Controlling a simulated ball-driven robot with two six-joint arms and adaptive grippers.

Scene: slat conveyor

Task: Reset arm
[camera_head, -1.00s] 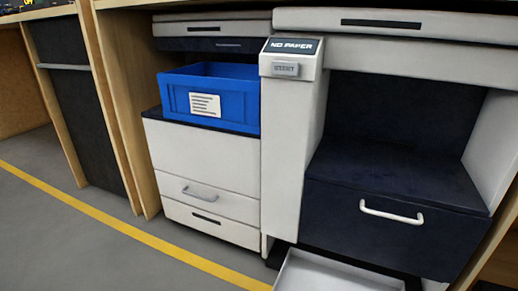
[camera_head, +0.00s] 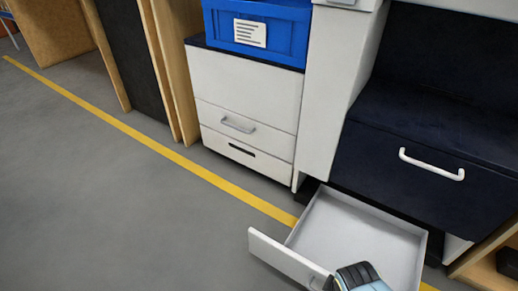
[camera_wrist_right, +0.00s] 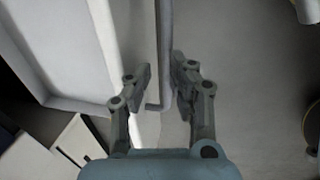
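My right gripper's arm (camera_head: 360,278) comes into the bottom of the head view, over the front of an open white drawer (camera_head: 350,235) low in the cabinet. In the right wrist view the two fingers of my right gripper (camera_wrist_right: 161,70) stand apart. No held object shows. The drawer front (camera_head: 285,258) carries a grey handle, partly hidden by my arm. The inside of the drawer looks empty. My left gripper is in neither view.
A blue crate (camera_head: 285,35) stands on a white drawer cabinet (camera_head: 243,90). A dark navy drawer (camera_head: 425,160) with a white handle is above right of the open drawer. Open grey floor (camera_head: 120,220) with a yellow line (camera_head: 150,145) lies at the left.

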